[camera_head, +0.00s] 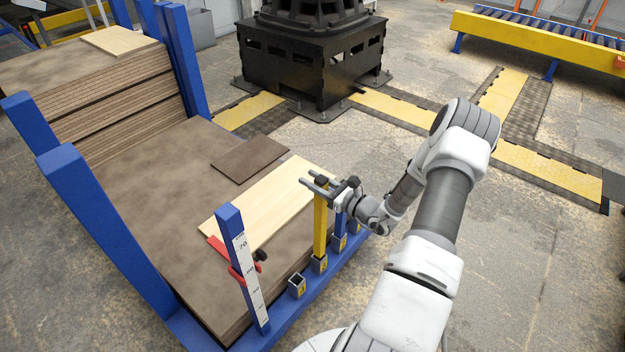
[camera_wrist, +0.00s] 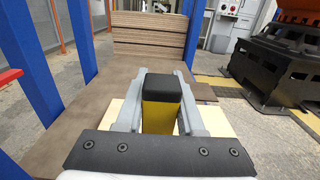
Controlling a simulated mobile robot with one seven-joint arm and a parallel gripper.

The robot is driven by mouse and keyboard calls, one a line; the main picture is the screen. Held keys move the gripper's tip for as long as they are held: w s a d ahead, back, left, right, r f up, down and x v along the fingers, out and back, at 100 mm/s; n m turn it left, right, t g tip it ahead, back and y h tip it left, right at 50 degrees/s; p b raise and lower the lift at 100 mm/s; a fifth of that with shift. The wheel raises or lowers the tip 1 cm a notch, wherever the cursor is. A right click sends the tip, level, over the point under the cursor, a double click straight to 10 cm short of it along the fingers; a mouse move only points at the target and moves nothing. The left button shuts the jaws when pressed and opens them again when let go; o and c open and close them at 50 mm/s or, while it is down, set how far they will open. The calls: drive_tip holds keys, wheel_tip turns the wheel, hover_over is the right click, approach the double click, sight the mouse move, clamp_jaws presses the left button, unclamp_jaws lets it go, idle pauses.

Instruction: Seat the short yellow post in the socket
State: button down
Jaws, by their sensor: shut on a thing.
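The yellow post (camera_head: 320,228) stands upright with a black cap (camera_head: 321,182) on top. My gripper (camera_head: 308,178) is shut on it near the top, just under the cap. In the wrist view the cap (camera_wrist: 163,87) and the yellow side below it sit between my two grey fingers. The post's lower end is at a small socket (camera_head: 319,265) on the blue front rail. I cannot tell how deep it sits in that socket. An open, empty socket (camera_head: 297,287) is to its left along the rail.
A blue post (camera_head: 340,223) stands in another socket close to the right. A blue upright with a scale (camera_head: 248,275) and red clamp stands to the left. Behind lie a pale board (camera_head: 265,200), a dark board (camera_head: 250,159) and stacked boards (camera_head: 110,95).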

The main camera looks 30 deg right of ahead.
drive_tip(key=shift+f+b, duration=1.9)
drive_tip(key=shift+f, duration=0.85)
drive_tip(key=shift+f+b, duration=0.6)
drive_tip(key=shift+f, duration=1.9)
drive_tip(key=shift+c, duration=2.2)
unclamp_jaws()
drive_tip(key=p+v, duration=0.4)
drive_tip(key=v, duration=1.3)
drive_tip(key=shift+s, duration=0.2)
drive_tip(key=shift+d, duration=0.1)
